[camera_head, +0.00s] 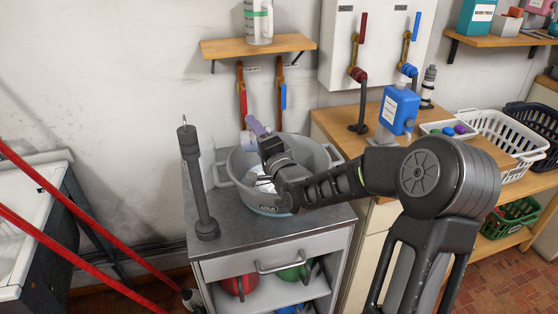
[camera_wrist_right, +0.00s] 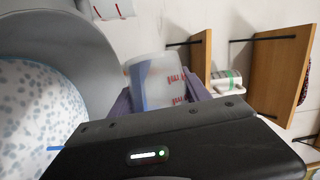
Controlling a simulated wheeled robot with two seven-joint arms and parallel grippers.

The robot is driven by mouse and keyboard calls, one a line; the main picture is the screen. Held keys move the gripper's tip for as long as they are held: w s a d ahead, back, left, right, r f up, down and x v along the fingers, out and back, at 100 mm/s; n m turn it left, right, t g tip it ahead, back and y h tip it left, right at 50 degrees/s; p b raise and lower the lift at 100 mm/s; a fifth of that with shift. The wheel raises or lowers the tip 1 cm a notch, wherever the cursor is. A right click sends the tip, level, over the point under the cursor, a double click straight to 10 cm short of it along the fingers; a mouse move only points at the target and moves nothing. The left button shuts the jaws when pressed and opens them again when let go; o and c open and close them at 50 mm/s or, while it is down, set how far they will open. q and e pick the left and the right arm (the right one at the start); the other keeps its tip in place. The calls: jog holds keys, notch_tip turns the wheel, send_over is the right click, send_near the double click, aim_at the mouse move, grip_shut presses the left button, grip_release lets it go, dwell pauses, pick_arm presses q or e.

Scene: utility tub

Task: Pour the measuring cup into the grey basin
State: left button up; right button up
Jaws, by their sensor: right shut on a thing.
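The grey basin (camera_head: 225,166) stands on a grey metal cabinet top, and its curved wall (camera_wrist_right: 95,38) fills the left of the right wrist view. Whitish, blue-speckled contents (camera_wrist_right: 38,112) show inside it. My right gripper (camera_head: 259,132) reaches over the basin's back rim, its purple fingers shut on the measuring cup. The translucent cup with red markings shows between the fingers in the right wrist view (camera_wrist_right: 157,80). In the head view only a small pale part (camera_head: 247,139) shows beside the fingers. I cannot tell its tilt or contents. My left gripper is out of view.
A wall shelf (camera_head: 258,46) with a white jug (camera_head: 258,22) is above. A blue container (camera_head: 398,108) stands on the wooden counter at right.

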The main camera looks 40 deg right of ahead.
aim_at(266, 127)
jog(key=shift+d+r+m+t+b, duration=0.2)
jog(key=shift+m+t+b, duration=0.15)
jog(key=shift+m, duration=0.25)
jog(key=shift+s+d+r+m+h, duration=0.1)
jog(key=shift+r+m+h, duration=0.1)
jog(key=shift+r+m, duration=0.3)
jog(key=shift+s+d+r+m+h, duration=0.1)
jog(key=shift+r+m+h, duration=0.1)
jog(key=shift+r+m, duration=0.3)
dwell(0.6)
jog(key=shift+s+d+r+m+t+h+b, duration=0.2)
jog(key=shift+m+h+b, duration=0.1)
jog(key=shift+m+b, duration=0.35)
jog(key=shift+s+d+r+m+t+h+b, duration=0.1)
jog(key=shift+d+r+m+t+h+b, duration=0.15)
jog(key=shift+m+b, duration=0.45)
jog(key=shift+s+d+r+m+t+h+b, duration=0.1)
jog(key=shift+d+m+t+h+b, duration=0.2)
jog(key=shift+m+b, duration=0.35)
dwell(0.8)
jog(key=shift+s+d+r+m+h+b, duration=0.1)
jog(key=shift+r+m+h+b, duration=0.15)
jog(key=shift+r+m, duration=0.25)
jog(key=shift+s+d+r+m+h+b, duration=0.1)
jog(key=shift+r+m+h+b, duration=0.2)
jog(key=shift+m, duration=0.2)
dwell(0.3)
